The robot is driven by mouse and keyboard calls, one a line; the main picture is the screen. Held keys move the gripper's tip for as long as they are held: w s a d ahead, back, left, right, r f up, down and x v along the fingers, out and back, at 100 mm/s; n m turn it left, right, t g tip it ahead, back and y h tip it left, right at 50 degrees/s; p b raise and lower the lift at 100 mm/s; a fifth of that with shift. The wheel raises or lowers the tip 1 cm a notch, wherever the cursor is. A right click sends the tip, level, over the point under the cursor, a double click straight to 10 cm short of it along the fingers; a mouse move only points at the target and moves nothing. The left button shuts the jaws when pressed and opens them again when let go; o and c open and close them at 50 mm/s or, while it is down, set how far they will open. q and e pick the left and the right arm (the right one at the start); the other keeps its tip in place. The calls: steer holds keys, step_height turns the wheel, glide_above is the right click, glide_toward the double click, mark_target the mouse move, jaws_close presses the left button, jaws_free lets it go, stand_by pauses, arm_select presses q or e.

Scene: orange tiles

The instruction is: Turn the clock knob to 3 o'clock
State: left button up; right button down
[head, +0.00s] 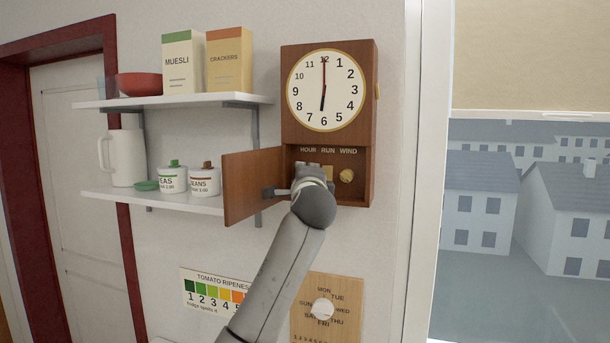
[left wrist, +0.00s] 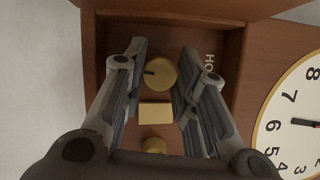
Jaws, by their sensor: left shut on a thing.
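The wooden wall clock (head: 328,137) has a white dial (head: 340,72). Its red hand points up at 12 and its short black hand points down at 6. Below the dial is an open compartment labelled HOUR, RUN and WIND. My left gripper (left wrist: 163,62) is inside it, shut on the brass hour knob (left wrist: 162,73), one finger on each side. The knob's dark mark points left in the left wrist view. My gripper and wrist hide this knob in the head view. My right gripper is not in view.
The compartment's door (head: 252,187) hangs open to the left, close beside my arm. A brass switch block (left wrist: 155,113) and the wind knob (head: 347,175) sit next to the hour knob. Shelves (head: 180,101) with boxes and jars are at left. A weekday dial board (head: 340,325) hangs below.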

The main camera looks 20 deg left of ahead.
arm_select(q)
steer(key=n+g+h, duration=0.1)
steer(key=n+h, duration=0.1)
steer(key=n, duration=0.3)
steer(key=n+g+h, duration=0.1)
steer(key=n+h, duration=0.1)
steer(key=n, duration=0.3)
steer(key=n+g+h, duration=0.2)
steer(key=n, duration=0.2)
steer(key=shift+a+r+n+h, duration=0.15)
steer(key=shift+a+n+h, duration=0.15)
steer(key=shift+n, duration=0.1)
stand_by(0.7)
steer(key=o, duration=0.7)
steer(key=shift+r, duration=0.1)
steer(key=v, duration=1.2)
